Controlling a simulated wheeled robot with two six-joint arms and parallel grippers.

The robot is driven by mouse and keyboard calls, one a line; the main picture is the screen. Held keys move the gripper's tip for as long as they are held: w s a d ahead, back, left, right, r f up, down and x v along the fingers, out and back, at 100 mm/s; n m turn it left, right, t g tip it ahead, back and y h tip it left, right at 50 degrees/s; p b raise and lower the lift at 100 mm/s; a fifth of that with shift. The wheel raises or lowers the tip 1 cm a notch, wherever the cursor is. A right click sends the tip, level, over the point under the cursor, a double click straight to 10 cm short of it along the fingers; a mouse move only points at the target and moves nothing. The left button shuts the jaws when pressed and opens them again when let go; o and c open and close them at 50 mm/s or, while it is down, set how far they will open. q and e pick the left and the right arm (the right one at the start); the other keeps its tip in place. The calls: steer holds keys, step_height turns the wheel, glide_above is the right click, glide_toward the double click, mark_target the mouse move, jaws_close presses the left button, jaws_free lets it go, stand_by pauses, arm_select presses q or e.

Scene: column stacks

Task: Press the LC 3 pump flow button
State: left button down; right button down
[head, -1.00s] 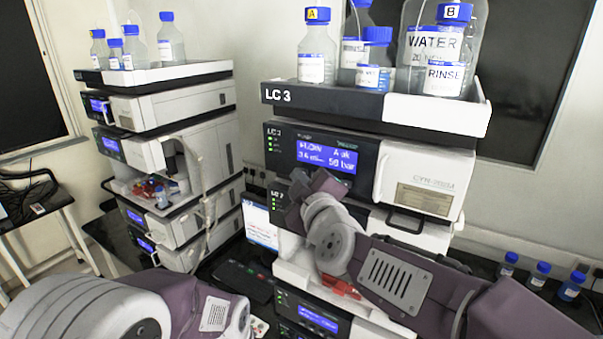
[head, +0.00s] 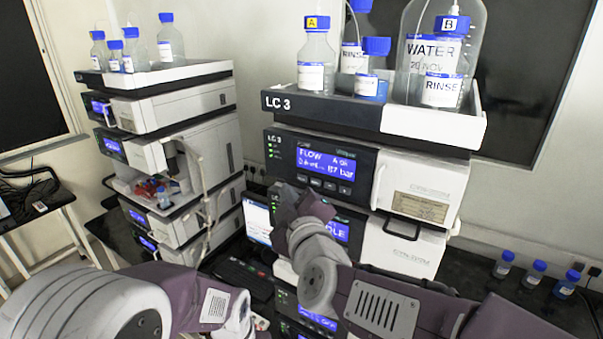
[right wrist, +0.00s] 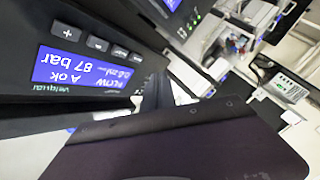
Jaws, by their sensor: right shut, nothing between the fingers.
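The LC 3 stack (head: 385,120) stands at centre right in the head view. Its top pump module has a lit blue display (head: 325,163) reading FLOW, A ok and 87 bar, with a row of small buttons (head: 330,186) below it. The display also shows upside down in the right wrist view (right wrist: 85,68), with the plus button (right wrist: 68,33) and others beside it. My right gripper (head: 288,203) is shut and empty, just below and left of that panel, apart from the buttons. Its fingertips are hard to make out. My left gripper is out of view.
Bottles, including the WATER bottle (head: 430,45), stand in the tray (head: 435,122) on top. A second stack (head: 185,125) stands at left. Small blue-capped bottles (head: 535,272) stand on the bench at right. A keyboard (head: 245,275) lies between the stacks.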

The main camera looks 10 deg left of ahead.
steer(key=shift+s+a+p, duration=0.2)
steer(key=shift+s+p, duration=0.05)
steer(key=shift+s, duration=0.3)
steer(key=shift+s+a+p, duration=0.15)
steer(key=shift+s+p, duration=0.05)
steer(key=shift+s, duration=0.35)
steer(key=shift+w, duration=0.1)
steer(key=d+f+m+g+h+b, duration=0.15)
steer(key=d+f+b, duration=0.3)
steer(key=f, duration=0.65)
steer(key=d+f+m+g+h+b, duration=0.1)
steer(key=d+f+m+g+b, duration=0.2)
steer(key=d+f, duration=0.55)
steer(key=d+f+m+g+h+b, duration=0.2)
steer(key=d+f+m+g+b, duration=0.15)
steer(key=f, duration=1.05)
steer(key=s+d+f+m+g+h+b, duration=0.3)
steer(key=s+d+f+m+g+b, duration=0.3)
steer(key=s+d+f, duration=0.8)
step_height(320, 180, down, 2)
steer(key=shift+s+d+m+b, duration=0.25)
steer(key=shift+s+m+b, duration=0.3)
steer(key=shift+s, duration=0.4)
